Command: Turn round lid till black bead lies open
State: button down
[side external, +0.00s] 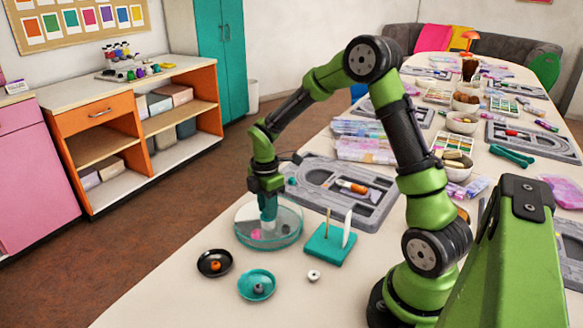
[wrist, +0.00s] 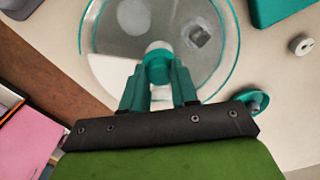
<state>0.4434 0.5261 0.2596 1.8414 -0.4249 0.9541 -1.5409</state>
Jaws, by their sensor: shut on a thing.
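The round lid (side external: 284,235) is clear with a teal rim and covers a shallow round dish on the table. In the wrist view the lid (wrist: 110,55) fills the upper middle. My gripper (side external: 268,210) comes straight down over its centre. In the wrist view the teal fingers of my gripper (wrist: 157,72) are closed on the central knob (wrist: 157,50), which is teal and whitish. A dark grey squarish patch (wrist: 198,36) and a pale round patch (wrist: 133,16) show on or under the lid. I cannot make out a black bead for certain.
A white bead (side external: 314,275) lies near a teal peg block (side external: 322,250). A grey board (side external: 378,217) lies behind. The front table is mostly clear.

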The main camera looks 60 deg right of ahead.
jog(key=n, duration=0.5)
jog(key=shift+n, duration=0.3)
jog(key=n, duration=0.5)
jog(key=shift+n, duration=0.3)
jog(key=n, duration=1)
jog(key=shift+n, duration=0.4)
jog(key=c, duration=0.8)
grip_release()
jog(key=shift+c, duration=0.2)
